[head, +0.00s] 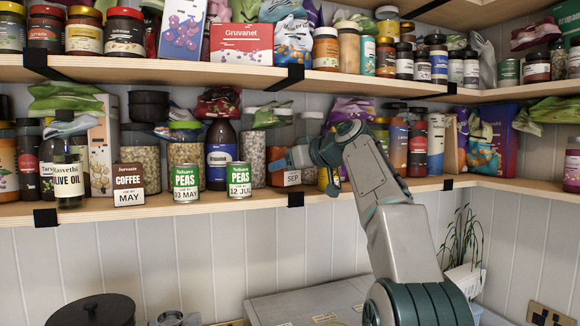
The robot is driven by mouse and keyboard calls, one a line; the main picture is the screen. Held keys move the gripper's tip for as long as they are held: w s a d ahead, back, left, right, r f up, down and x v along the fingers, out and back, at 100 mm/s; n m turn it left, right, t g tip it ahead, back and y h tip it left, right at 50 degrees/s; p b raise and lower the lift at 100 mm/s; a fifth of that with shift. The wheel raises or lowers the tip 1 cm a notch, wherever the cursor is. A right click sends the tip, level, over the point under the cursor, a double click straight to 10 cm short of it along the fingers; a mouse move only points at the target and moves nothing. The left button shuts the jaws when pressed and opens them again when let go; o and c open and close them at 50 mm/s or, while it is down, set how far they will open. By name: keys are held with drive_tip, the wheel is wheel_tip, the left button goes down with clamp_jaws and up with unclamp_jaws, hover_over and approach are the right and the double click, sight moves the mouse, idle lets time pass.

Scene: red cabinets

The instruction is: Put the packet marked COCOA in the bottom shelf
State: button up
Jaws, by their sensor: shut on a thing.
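My gripper (306,174) reaches to the front of the lower shelf (330,190), right of the two green PEAS cans. It is shut on an orange-brown packet (292,180) whose white label shows SEP. The gripper covers the upper part of this packet, so I cannot read its product name. The packet is upright at the shelf's front edge; I cannot tell whether it touches the board. No COCOA marking is legible anywhere in view.
Left along the lower front edge stand an OLIVE OIL bottle (67,178), a COFFEE packet (128,185) and PEAS cans (186,183) (239,180). Jars and bags crowd behind. The upper shelf (200,74) is full. A dark pot (95,310) and grey box (310,302) are below.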

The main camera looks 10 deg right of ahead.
drive_tip(key=shift+f+b, duration=1.05)
drive_tip(key=shift+f, duration=0.05)
idle(0.4)
drive_tip(key=o, duration=1.2)
drive_tip(key=shift+c, duration=0.2)
drive_tip(key=shift+s+d, duration=0.1)
drive_tip(key=b+v, duration=0.1)
drive_tip(key=v, duration=0.6)
drive_tip(key=shift+s+d+r+b, duration=0.2)
drive_tip(key=shift+s+b, duration=0.1)
drive_tip(key=shift+b, duration=0.1)
